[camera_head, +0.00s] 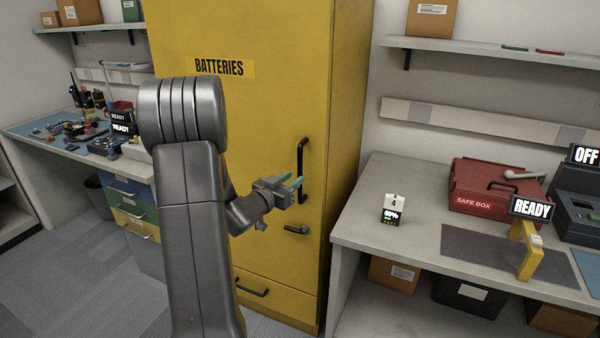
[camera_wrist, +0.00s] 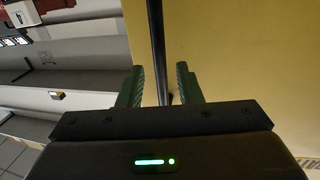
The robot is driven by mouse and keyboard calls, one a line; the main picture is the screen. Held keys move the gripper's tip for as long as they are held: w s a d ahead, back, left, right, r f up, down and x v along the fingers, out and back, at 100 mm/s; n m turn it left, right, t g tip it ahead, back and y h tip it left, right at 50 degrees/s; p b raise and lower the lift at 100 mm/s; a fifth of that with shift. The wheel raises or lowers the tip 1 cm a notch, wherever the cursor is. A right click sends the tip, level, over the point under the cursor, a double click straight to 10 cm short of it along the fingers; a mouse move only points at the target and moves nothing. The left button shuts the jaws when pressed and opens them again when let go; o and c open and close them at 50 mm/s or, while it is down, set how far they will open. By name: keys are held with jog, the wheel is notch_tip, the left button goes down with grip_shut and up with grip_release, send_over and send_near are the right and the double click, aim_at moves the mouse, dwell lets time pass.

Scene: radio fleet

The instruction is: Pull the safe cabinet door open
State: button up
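The yellow cabinet (camera_head: 270,110), marked BATTERIES, stands in the middle of the head view. Its door looks shut. A black vertical bar handle (camera_head: 300,158) is on the door near its right edge, with a small dark lever (camera_head: 296,230) below it. My gripper (camera_head: 294,183) is at the lower part of the bar. In the wrist view, the bar (camera_wrist: 157,45) runs between the two green fingers of my gripper (camera_wrist: 160,87). The fingers are open, with gaps on both sides of the bar. My arm hides part of the cabinet's left side.
A right-hand bench (camera_head: 400,240) stands beside the cabinet, holding a red safe box (camera_head: 480,190) and a yellow stand (camera_head: 527,250). A left bench (camera_head: 55,147) carries small electronics. A drawer (camera_head: 270,295) is under the door. Grey carpet (camera_head: 70,260) at the left is clear.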

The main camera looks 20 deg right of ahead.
jog(key=shift+x, duration=2.35)
grip_shut()
